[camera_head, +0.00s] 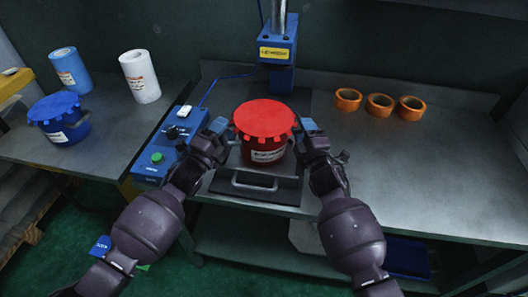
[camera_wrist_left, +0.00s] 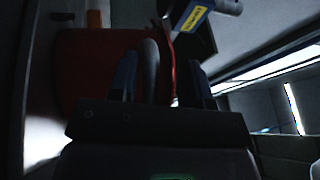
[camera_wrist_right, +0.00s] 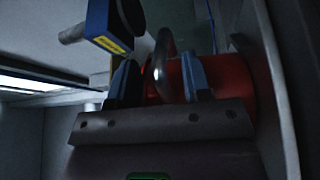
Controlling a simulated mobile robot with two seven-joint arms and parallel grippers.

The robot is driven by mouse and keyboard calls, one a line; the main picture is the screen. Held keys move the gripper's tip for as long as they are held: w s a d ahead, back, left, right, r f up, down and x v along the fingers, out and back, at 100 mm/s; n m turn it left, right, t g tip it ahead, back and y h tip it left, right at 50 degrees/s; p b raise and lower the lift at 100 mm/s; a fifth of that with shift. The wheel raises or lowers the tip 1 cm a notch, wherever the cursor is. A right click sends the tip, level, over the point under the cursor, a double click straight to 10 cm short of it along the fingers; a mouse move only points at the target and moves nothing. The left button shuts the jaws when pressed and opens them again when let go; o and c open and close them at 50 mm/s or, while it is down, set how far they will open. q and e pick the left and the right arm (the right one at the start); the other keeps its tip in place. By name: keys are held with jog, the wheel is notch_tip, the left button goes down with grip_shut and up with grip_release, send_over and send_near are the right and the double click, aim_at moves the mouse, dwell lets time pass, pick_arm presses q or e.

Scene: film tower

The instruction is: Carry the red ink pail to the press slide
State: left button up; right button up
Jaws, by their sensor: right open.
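The red ink pail (camera_head: 266,118) has a wide red lid and a white label. In the head view it is upright over the press slide (camera_head: 283,196), a dark plate with a front handle, and appears to stand on it. My left gripper (camera_head: 218,127) is open at the pail's left side. In the left wrist view a grey pail handle (camera_wrist_left: 151,65) passes between its spread fingers. My right gripper (camera_head: 309,127) is open at the right side, with a handle (camera_wrist_right: 160,65) between its fingers in the right wrist view. The pail's underside is hidden.
The blue press head (camera_head: 278,55) hangs behind the pail. A blue control box (camera_head: 165,150) with a green button stands left. A blue pail (camera_head: 60,122) and two rolls are on the left table. Several orange rings (camera_head: 379,105) lie back right. The right bench (camera_head: 430,170) is clear.

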pick_arm(q)
jog(key=v, duration=0.3)
jog(key=f+v, duration=0.1)
jog(key=v, duration=0.3)
jog(key=shift+d+f, duration=0.1)
jog(key=shift+f, duration=0.1)
pick_arm(e)
jog(key=shift+w+f, duration=0.1)
jog(key=shift+f, duration=0.3)
pick_arm(q)
jog(key=shift+s+a+r, duration=0.2)
jog(key=shift+s+a, duration=0.2)
jog(key=shift+s, duration=0.05)
pick_arm(e)
jog(key=shift+r, duration=0.1)
pick_arm(q)
jog(key=shift+r, duration=0.1)
pick_arm(e)
jog(key=o, duration=0.8)
jog(key=shift+r, duration=0.1)
pick_arm(q)
jog(key=shift+w+r, duration=0.1)
jog(key=shift+r, duration=0.1)
